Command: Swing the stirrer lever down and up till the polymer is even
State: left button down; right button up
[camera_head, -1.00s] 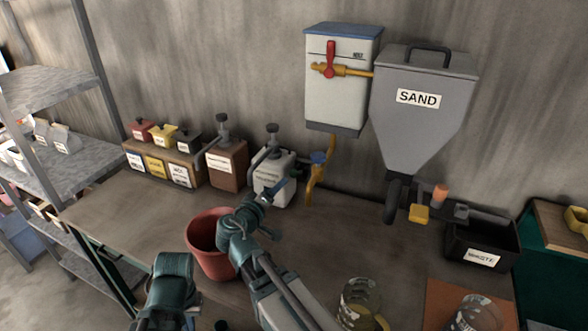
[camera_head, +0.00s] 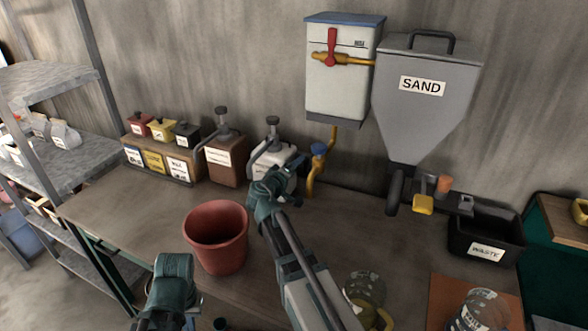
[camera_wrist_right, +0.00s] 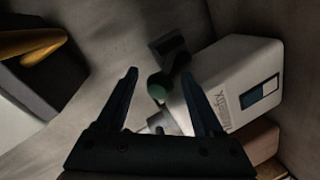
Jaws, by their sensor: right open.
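The white polymer container (camera_head: 276,165) stands at the back of the bench, with a dark cap and a grey spout or arm on top. In the right wrist view it is the white box (camera_wrist_right: 237,90) with a blue-and-white gauge window. A dark green ball knob (camera_wrist_right: 158,86), apparently the stirrer lever's end, shows beside it. My right gripper (camera_wrist_right: 160,76) is open, its fingers on either side of the knob in the picture; contact cannot be told. In the head view my right wrist covers the container's lower front. Only a left arm link shows at the bottom; its gripper is out of view.
A red bucket (camera_head: 216,237) stands left of my right arm. A brown container (camera_head: 226,160) is beside the polymer. A yellow pipe with a blue valve (camera_head: 318,160) is close on the right. The sand hopper (camera_head: 424,100) and black waste bin (camera_head: 486,236) are farther right.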

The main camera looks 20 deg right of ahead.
jog(key=shift+c, duration=0.3)
grip_shut()
dwell(1.3)
